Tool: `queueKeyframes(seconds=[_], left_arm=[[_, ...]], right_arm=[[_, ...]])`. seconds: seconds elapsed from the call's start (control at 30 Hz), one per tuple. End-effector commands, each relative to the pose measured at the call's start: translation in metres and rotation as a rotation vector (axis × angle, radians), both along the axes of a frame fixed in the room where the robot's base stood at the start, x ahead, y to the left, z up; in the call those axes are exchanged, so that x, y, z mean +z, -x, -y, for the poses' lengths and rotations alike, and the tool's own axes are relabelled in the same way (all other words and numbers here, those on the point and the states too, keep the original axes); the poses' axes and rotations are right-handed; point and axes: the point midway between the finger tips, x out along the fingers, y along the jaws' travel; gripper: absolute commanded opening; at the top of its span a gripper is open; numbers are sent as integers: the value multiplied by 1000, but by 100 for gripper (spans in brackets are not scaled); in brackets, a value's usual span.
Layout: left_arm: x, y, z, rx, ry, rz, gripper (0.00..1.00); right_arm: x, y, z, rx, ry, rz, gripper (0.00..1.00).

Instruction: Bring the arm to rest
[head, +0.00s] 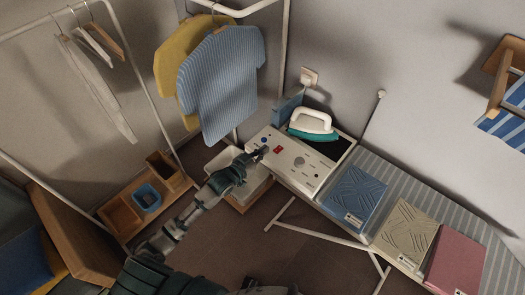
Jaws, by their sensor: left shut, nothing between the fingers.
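My left arm reaches up from the bottom left of the head view. Its gripper (261,153) is shut and empty. It is at the left end of a white control panel (299,162) with a red switch (278,149) and a round knob (299,161). The fingertips appear close to the panel's left edge; I cannot tell whether they touch it. My right gripper does not show.
Blue, beige and pink folded items lie along the board. A blue shirt (220,80) hangs above. A wooden tray (120,213) stands left. Bare floor (310,250) shows below the board.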

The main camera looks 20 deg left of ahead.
Motion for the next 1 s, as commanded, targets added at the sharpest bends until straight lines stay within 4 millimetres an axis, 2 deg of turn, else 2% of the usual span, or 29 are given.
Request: queueKeyframes(seconds=[0.47, 0.57, 0.67, 0.77, 0.8, 0.87, 0.9, 0.97, 1.0], left_arm=[[0, 0, -1, 1, 0, 0, 0], [-13, -1, -5, 13, -3, -19, 0], [-52, -2, -16, 49, -18, -77, 0], [-116, 5, -32, 101, -43, -173, 0], [-146, 12, -39, 123, -57, -219, 0], [-192, 25, -48, 152, -80, -289, 0], [-223, 38, -53, 170, -94, -341, 0], [-269, 60, -60, 192, -119, -416, 0], [-298, 76, -63, 204, -136, -466, 0]], right_arm=[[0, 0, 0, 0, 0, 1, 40], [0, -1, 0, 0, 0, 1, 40], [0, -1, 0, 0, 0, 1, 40], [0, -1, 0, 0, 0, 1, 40], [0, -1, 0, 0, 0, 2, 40], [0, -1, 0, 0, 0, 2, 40], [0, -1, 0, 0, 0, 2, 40], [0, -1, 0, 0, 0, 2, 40], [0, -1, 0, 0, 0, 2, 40]])
